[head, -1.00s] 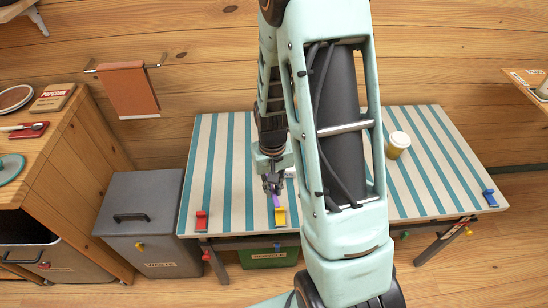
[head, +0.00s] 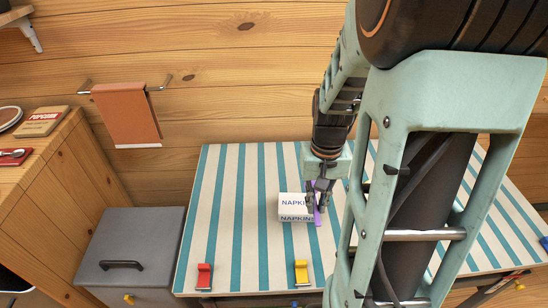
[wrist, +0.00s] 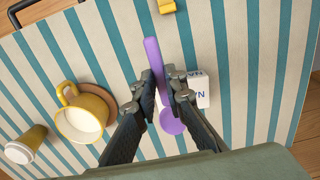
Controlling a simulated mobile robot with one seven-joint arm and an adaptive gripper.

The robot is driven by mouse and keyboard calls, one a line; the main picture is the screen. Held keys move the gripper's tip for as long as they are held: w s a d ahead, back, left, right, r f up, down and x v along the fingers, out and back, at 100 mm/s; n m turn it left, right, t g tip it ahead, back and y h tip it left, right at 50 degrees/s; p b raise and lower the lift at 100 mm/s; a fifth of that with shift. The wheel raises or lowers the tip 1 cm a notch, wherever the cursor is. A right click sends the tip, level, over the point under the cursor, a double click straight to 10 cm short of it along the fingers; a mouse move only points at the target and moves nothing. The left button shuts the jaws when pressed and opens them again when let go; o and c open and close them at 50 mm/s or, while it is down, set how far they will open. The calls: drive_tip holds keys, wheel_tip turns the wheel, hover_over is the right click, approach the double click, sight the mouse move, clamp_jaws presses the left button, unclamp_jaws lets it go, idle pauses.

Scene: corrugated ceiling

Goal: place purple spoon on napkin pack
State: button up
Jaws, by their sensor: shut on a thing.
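My gripper (head: 318,192) is shut on the purple spoon (head: 318,212). The spoon also shows in the wrist view (wrist: 153,52), its handle running up between the fingers and its round bowl below them. The napkin pack (head: 293,205) is a white box with blue lettering on the striped table. The gripper and spoon are at its right edge in the head view. In the wrist view the pack (wrist: 202,92) is right of the spoon, partly hidden by a finger. I cannot tell whether spoon and pack touch.
The table (head: 240,230) has teal and cream stripes. Red (head: 204,277) and yellow (head: 301,273) clips sit on the front edge. The table's left part is clear.

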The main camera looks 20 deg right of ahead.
drive_tip(key=w+f, duration=0.3)
drive_tip(key=w, duration=0.2)
hover_over(299, 208)
drive_tip(key=f, duration=0.4)
drive_tip(key=shift+s+f, duration=0.2)
drive_tip(key=shift+s, duration=0.2)
drive_tip(key=shift+w+f, duration=0.3)
drive_tip(key=shift+f, duration=0.05)
drive_tip(key=shift+f+b, duration=0.4)
drive_tip(key=shift+f, duration=1.1)
drive_tip(key=shift+f, duration=0.1)
drive_tip(key=shift+f, duration=0.15)
drive_tip(key=o, duration=0.8)
drive_tip(key=shift+c, duration=0.2)
drive_tip(key=shift+r, duration=0.2)
